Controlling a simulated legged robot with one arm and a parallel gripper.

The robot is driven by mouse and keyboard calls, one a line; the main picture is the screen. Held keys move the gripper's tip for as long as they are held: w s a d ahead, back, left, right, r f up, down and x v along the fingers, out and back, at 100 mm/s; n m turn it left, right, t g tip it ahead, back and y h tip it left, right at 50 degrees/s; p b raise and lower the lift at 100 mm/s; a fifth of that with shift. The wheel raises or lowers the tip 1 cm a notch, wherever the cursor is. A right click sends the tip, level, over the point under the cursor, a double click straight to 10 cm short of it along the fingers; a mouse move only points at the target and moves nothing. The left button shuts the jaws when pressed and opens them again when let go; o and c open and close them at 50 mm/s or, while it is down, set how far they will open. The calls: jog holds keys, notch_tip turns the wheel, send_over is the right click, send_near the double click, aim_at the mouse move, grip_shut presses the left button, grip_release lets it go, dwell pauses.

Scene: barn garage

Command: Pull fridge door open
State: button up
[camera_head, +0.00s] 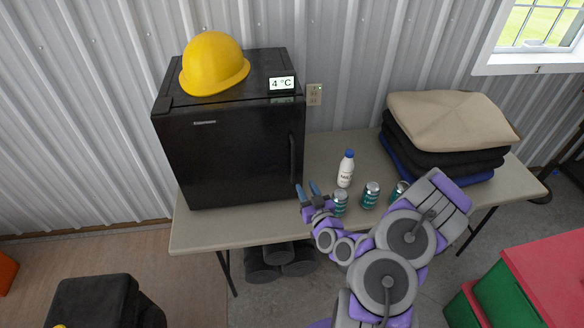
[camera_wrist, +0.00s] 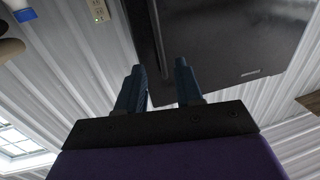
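The black mini fridge (camera_head: 235,150) stands on the left part of the table, and its door looks closed. Its vertical handle (camera_head: 292,157) is on the door's right side. My gripper (camera_head: 307,189) is just below and right of the handle, near the door's lower right corner. Its two blue fingers are apart with nothing between them. In the wrist view my gripper (camera_wrist: 158,84) is open below the dark fridge front (camera_wrist: 225,40). The handle (camera_wrist: 158,30) shows there as a long strip above the fingers. I cannot tell whether a finger touches the door.
A yellow hard hat (camera_head: 213,64) and a 4 °C display (camera_head: 282,83) sit on the fridge. A milk bottle (camera_head: 346,168) and cans (camera_head: 370,195) stand on the table (camera_head: 255,222) beside my arm. Folded blankets (camera_head: 450,125) lie at right.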

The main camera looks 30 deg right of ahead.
jog(key=w+d+b, duration=0.1)
jog(key=w+b, duration=0.5)
jog(key=w, duration=0.7)
jog(key=shift+w+d, duration=0.2)
jog(key=shift+w, duration=0.1)
grip_shut()
dwell(0.5)
